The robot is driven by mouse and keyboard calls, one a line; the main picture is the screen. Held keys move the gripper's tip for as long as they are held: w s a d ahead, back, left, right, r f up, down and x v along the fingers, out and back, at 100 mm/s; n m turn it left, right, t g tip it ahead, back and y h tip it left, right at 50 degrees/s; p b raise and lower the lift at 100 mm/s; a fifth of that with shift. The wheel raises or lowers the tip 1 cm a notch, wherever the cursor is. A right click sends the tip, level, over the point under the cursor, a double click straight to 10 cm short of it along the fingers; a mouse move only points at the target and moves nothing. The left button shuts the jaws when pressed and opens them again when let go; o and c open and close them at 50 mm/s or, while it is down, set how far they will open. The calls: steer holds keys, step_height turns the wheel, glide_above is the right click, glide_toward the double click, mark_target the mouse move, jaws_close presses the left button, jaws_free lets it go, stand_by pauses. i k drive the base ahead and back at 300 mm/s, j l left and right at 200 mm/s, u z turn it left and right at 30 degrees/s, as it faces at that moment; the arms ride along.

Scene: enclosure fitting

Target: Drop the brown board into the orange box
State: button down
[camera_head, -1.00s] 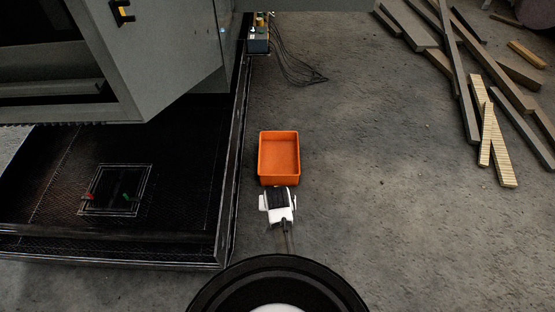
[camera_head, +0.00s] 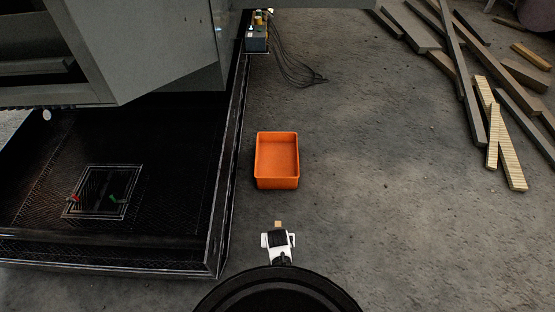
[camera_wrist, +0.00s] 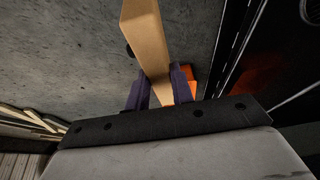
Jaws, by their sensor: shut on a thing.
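The orange box (camera_head: 277,160) is an open, empty tray on the concrete floor in the head view. My gripper (camera_head: 278,232) is below it in that view, apart from it. A small tan end of the brown board (camera_head: 278,224) shows at the fingertips. In the wrist view my gripper (camera_wrist: 160,92) has its two dark fingers on either side of the brown board (camera_wrist: 146,40), shut on it. The board runs up out of that view. Part of the orange box (camera_wrist: 178,88) shows behind the fingers; the rest is hidden.
A dark metal platform (camera_head: 120,245) with a raised edge lies left of the box, under a grey cabinet (camera_head: 150,50). A control box (camera_head: 257,40) with cables stands behind. Wooden planks (camera_head: 500,140) lie at the right. The floor between is clear.

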mark_target(281, 161)
steer(key=i+l, duration=2.75)
steer(key=i+u, duration=0.15)
steer(key=u, duration=1.1)
